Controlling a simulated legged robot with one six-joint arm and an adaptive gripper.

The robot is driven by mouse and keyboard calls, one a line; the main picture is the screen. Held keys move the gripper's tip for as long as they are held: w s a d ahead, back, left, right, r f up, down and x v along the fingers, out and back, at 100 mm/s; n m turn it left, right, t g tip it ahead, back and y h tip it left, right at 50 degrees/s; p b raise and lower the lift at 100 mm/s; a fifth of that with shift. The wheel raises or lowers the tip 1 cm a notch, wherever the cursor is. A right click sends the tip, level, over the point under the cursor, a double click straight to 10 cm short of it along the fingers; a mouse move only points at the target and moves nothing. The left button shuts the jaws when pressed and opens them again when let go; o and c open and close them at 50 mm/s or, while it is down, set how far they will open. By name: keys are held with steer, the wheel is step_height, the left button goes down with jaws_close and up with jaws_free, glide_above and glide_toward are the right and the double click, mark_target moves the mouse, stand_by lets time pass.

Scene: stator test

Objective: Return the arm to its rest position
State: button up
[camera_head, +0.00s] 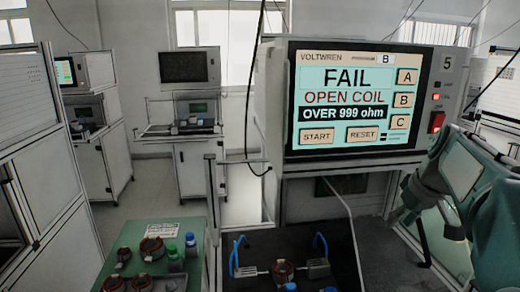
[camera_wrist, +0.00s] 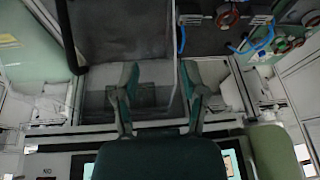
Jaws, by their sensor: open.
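My arm shows at the right of the head view, a teal and grey shape (camera_head: 490,220) folded beside the tester. In the wrist view my gripper (camera_wrist: 158,72) has its two teal fingers spread apart with nothing between them. Behind the gap is a grey panel surface. In the head view I cannot make out the fingertips clearly. The tester (camera_head: 280,110) stands left of my arm, its screen (camera_head: 348,95) reading FAIL, OPEN COIL, OVER 999 ohm.
Below the tester, a copper-wound stator (camera_head: 283,271) sits between clamps with blue handles (camera_head: 320,245). A green tray table (camera_head: 200,230) at lower left holds several stators and bottles. Other test benches (camera_head: 190,130) stand behind. The tester and its frame are close to my arm.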

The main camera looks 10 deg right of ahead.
steer(key=s+a+f, duration=0.3)
steer(key=s+a, duration=0.2)
steer(key=a, duration=0.2)
steer(key=s+a+f+t, duration=0.1)
steer(key=s+a+f, duration=0.2)
steer(key=s+a, duration=0.2)
steer(key=s+a+f+h, duration=0.1)
steer(key=s+a+f, duration=0.3)
steer(key=a, duration=0.5)
steer(key=shift+s+m+t, duration=0.3)
steer(key=shift+s+t, duration=0.1)
steer(key=shift+s, duration=0.6)
